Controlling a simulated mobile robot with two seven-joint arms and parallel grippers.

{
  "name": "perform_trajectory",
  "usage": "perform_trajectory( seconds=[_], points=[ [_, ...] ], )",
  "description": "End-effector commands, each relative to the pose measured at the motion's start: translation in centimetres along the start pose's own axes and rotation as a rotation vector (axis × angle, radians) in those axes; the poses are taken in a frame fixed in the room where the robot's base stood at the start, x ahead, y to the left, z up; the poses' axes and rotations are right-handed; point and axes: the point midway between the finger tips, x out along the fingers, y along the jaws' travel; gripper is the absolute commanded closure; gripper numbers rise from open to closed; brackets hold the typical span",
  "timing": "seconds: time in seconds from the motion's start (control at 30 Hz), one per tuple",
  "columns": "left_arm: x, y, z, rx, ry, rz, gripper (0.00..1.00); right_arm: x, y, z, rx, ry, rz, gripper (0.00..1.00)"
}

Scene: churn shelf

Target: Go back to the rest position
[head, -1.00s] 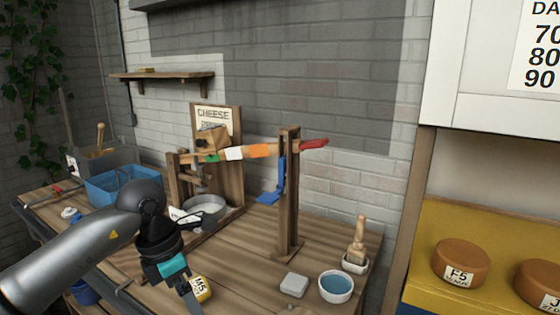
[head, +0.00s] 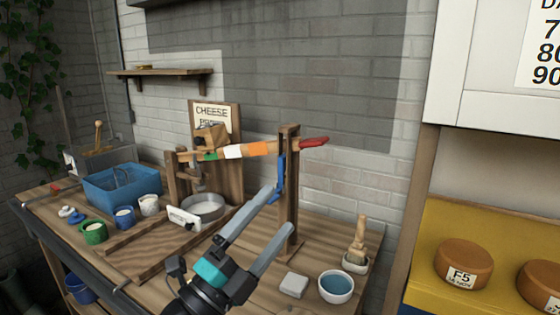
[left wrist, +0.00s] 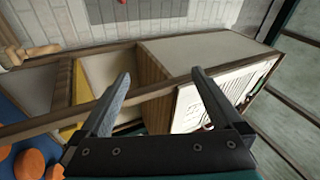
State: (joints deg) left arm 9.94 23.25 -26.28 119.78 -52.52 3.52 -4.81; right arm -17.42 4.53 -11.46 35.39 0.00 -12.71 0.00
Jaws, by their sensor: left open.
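My left gripper (head: 281,208) is raised over the wooden workbench (head: 130,245), with its two grey fingers spread and pointing up and to the right in the head view. Nothing is between the fingers. The fingers appear in front of the wooden press frame (head: 288,185); I cannot tell how far apart they are in depth. In the left wrist view the open fingers (left wrist: 160,76) show with a cabinet and a lettered white panel (left wrist: 215,95) beyond them. My right gripper is not in view.
On the bench stand a blue bin (head: 122,188), a green cup (head: 94,233), a metal pan (head: 203,208), a grey block (head: 294,285), a bowl of blue liquid (head: 336,288) and a brush (head: 357,240). A shelf with cheese wheels (head: 464,264) is at the right.

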Motion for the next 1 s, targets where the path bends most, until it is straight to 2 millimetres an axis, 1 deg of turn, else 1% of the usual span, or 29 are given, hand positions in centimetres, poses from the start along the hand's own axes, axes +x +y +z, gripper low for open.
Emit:
perform_trajectory(
  seconds=[0.03,0.1,0.17,0.2,0.27,0.3,0.37,0.4,0.43,0.47,0.5,0.57,0.6,0.7,0.83,0.97,1.0],
  points=[
    [-1.0,0.3,1.6,-0.086,-0.109,0.002,0.00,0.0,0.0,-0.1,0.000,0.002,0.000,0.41],
    [-2.6,1.1,4.0,-0.200,-0.266,0.014,0.00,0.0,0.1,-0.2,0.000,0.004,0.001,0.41],
    [-4.5,2.1,5.8,-0.297,-0.399,0.032,0.00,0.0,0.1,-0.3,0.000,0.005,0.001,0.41],
    [-5.9,3.0,6.9,-0.362,-0.489,0.049,0.00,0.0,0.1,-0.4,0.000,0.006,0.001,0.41],
    [-8.3,4.6,8.3,-0.458,-0.621,0.081,0.00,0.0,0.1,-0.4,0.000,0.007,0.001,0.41],
    [-10.0,5.7,8.9,-0.521,-0.709,0.105,0.00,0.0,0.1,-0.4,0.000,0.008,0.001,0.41],
    [-12.9,7.5,9.6,-0.613,-0.840,0.150,0.00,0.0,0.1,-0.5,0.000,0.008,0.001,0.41],
    [-14.8,8.8,9.7,-0.673,-0.925,0.184,0.00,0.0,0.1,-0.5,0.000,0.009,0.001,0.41],
    [-16.4,9.7,9.7,-0.718,-0.988,0.210,0.00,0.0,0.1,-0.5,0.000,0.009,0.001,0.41],
    [-18.0,10.6,9.5,-0.761,-1.052,0.240,0.00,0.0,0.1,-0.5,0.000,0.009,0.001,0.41],
    [-20.1,11.8,9.0,-0.819,-1.134,0.281,0.00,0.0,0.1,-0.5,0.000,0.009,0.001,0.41],
    [-23.3,13.4,8.0,-0.900,-1.252,0.347,0.00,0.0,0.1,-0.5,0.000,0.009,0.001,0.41],
    [-25.2,14.3,7.2,-0.950,-1.324,0.390,0.00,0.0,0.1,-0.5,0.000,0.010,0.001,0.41],
    [-29.6,15.9,4.6,-1.054,-1.480,0.500,0.00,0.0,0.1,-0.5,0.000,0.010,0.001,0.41],
    [-34.1,17.0,1.1,-1.160,-1.638,0.633,0.00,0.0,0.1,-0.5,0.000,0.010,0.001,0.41],
    [-37.8,17.2,-2.5,-1.245,-1.768,0.764,0.00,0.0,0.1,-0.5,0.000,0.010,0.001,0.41],
    [-38.8,17.1,-3.7,-1.270,-1.805,0.805,0.00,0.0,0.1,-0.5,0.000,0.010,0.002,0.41]
  ],
)
